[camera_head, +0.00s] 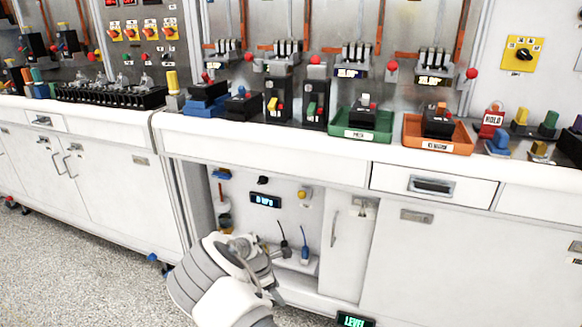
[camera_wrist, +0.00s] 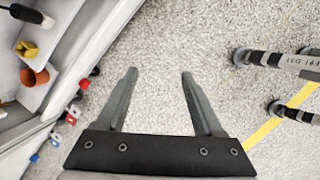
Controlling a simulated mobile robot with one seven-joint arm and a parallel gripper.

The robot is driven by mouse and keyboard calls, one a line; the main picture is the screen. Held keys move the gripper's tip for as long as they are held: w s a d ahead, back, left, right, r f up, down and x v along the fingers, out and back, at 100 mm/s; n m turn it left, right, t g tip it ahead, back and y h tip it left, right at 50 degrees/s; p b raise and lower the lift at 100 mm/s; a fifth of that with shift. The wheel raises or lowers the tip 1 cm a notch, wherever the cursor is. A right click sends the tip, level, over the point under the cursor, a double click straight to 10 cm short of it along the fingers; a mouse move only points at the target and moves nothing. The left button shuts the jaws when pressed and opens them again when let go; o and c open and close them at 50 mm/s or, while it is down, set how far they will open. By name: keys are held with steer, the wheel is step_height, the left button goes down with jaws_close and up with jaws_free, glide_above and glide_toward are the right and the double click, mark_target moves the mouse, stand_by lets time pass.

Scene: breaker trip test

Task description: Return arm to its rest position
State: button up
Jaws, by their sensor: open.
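My arm (camera_head: 225,280) shows at the lower middle of the head view, folded low in front of the white cabinet. In the wrist view my gripper (camera_wrist: 160,75) points down at the speckled floor. Its two fingers are apart with nothing between them. In the head view the fingers are hard to make out near the open cabinet bay.
The white bench (camera_head: 270,147) carries breakers, a green tray (camera_head: 345,134) and an orange tray (camera_head: 418,146). An open bay below holds small items. In the wrist view, leg posts (camera_wrist: 275,60) and a yellow floor line (camera_wrist: 262,131) lie right. The floor between is clear.

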steer(key=s+d+r+m+y, duration=0.2)
steer(key=s+d+r+m, duration=0.2)
steer(key=r, duration=0.6)
steer(key=s+d+r+m+y, duration=0.1)
steer(key=s+d+r+m, duration=0.3)
steer(key=r, duration=0.7)
steer(key=s+d+r+m+y, duration=0.25)
steer(key=r+m, duration=0.25)
steer(key=r, duration=0.5)
steer(key=s+d+r+m+t+h, duration=0.1)
steer(key=s+d+r+m, duration=0.2)
steer(key=s, duration=0.5)
steer(key=s+d+r+m+t, duration=0.2)
steer(key=s+r+m, duration=0.1)
steer(key=s, duration=0.4)
steer(key=s+d+r+m+t+h, duration=0.1)
steer(key=s+d+r+m, duration=0.2)
steer(key=s, duration=0.5)
step_height(320, 180, up, 26)
steer(key=w+p, duration=0.1)
steer(key=p, duration=2.4)
steer(key=shift+a+n, duration=0.2)
steer(key=shift+n, duration=0.2)
steer(key=shift+f, duration=0.1)
